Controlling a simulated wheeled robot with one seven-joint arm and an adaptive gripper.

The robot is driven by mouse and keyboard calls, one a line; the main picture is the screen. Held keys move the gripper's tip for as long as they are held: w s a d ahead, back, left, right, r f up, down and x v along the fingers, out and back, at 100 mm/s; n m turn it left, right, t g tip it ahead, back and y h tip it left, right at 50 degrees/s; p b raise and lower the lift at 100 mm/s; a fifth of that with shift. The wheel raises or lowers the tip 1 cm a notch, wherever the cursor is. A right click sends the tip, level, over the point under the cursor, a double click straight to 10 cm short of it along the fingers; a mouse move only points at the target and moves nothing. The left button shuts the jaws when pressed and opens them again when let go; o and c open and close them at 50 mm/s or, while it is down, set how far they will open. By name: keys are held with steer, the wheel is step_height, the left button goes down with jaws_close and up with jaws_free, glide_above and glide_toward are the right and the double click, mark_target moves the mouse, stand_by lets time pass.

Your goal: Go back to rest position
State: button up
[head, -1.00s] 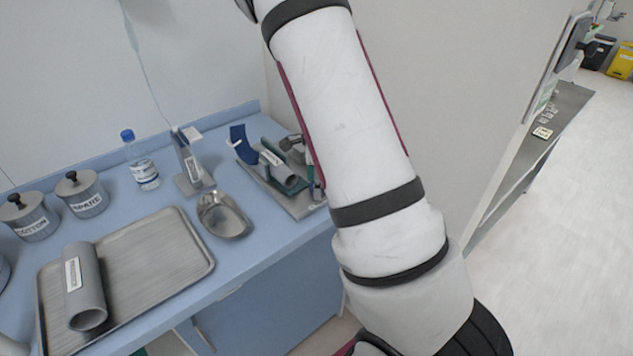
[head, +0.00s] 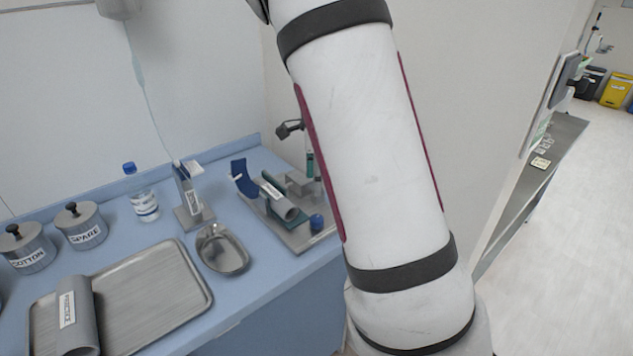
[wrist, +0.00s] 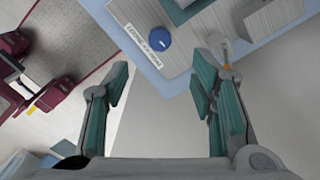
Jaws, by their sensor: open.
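My gripper (wrist: 160,92) is open and empty in the wrist view, its teal-padded fingers wide apart. It points past the edge of the blue counter (wrist: 190,78), with a blue knob (wrist: 160,37) and a printed label strip (wrist: 143,46) beyond the fingers. In the head view my white arm crosses the middle of the picture and hides most of the gripper. The same blue knob (head: 316,222) sits at the near right end of a grey metal stand (head: 293,236), left of my arm.
On the counter are a metal tray (head: 150,295) with a grey tube (head: 77,315), a kidney dish (head: 222,250), a bottle (head: 143,200), and two lidded canisters (head: 80,228) (head: 27,250). A wall is behind my arm; open floor (head: 560,270) lies to the right.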

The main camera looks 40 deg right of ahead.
stand_by(0.4)
steer(key=s+a+r+n+t+y, duration=0.2)
steer(key=s+a+r+n, duration=0.85)
steer(key=a+n, duration=0.25)
steer(key=s+a+r+n+t+h, duration=0.2)
steer(key=s+a+n, duration=0.4)
steer(key=s+n, duration=0.6)
steer(key=shift+s+a+r+t, duration=0.25)
steer(key=shift+a+r+t, duration=0.15)
steer(key=shift+r, duration=0.1)
